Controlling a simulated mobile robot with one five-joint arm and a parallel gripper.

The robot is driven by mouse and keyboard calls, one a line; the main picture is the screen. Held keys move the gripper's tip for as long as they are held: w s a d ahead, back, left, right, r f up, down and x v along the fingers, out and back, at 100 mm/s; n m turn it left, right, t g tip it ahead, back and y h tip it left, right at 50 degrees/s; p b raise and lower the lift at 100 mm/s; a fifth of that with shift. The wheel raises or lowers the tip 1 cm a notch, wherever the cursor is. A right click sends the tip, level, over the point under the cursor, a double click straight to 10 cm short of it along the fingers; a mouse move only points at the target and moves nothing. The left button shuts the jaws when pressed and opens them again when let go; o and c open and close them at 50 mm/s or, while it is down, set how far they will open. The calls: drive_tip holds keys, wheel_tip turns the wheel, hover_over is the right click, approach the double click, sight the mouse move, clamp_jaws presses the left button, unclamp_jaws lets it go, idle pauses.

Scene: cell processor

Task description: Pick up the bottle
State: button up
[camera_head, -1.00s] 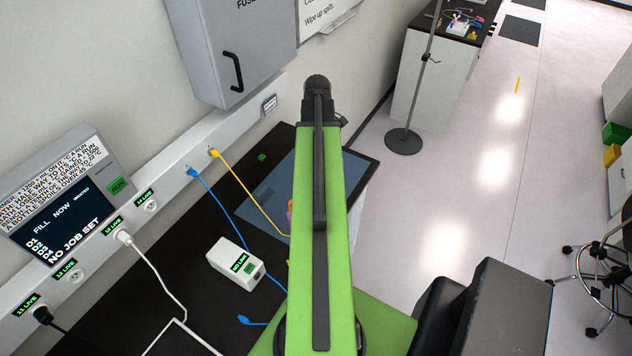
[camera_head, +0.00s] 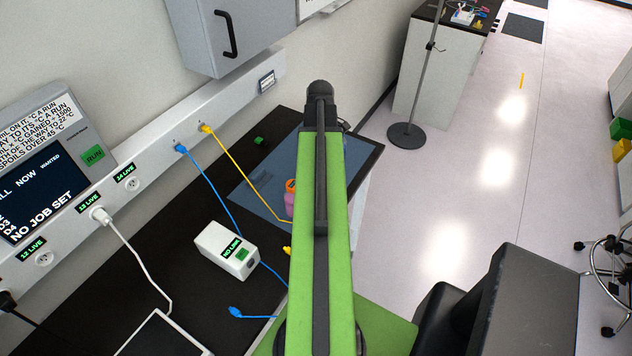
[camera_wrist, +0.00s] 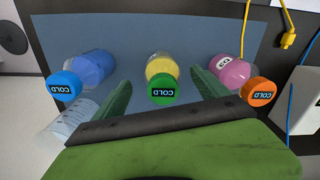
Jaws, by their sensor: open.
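In the wrist view, three bottles with "COLD" on their caps stand on a blue-grey mat (camera_wrist: 125,30). One is blue with a blue cap (camera_wrist: 92,67), one is yellow with a green cap (camera_wrist: 161,66), and one is pink with an orange cap (camera_wrist: 232,70). My gripper (camera_wrist: 163,80) is open, with one green finger on each side of the yellow bottle in the picture; I cannot tell its depth. In the head view, the pink bottle (camera_head: 289,205) shows just left of my arm, which hides the other bottles and my gripper.
A clear graduated container (camera_wrist: 68,118) shows at lower left in the wrist view. A white "NO LINK" box (camera_head: 226,250), blue cable (camera_head: 212,190) and yellow cable (camera_head: 240,165) lie on the black bench (camera_head: 150,235). A wall panel stands left.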

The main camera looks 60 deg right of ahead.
drive_tip(key=f+b, duration=0.5)
drive_tip(key=shift+w+a+f, duration=0.15)
drive_tip(key=shift+w+a, duration=0.05)
drive_tip(key=shift+r, duration=0.2)
drive_tip(key=c, duration=1.7)
wheel_tip(320, 180, up, 5)
drive_tip(key=p, duration=0.4)
drive_tip(key=shift+f+p, duration=0.2)
drive_tip(key=shift+p, duration=0.1)
drive_tip(key=shift+c, duration=0.2)
drive_tip(key=s+d+r+p, duration=0.3)
drive_tip(key=s+r+p, duration=0.3)
drive_tip(key=s, duration=0.5)
drive_tip(key=shift+s+d+r, duration=0.15)
drive_tip(key=shift+r, duration=0.05)
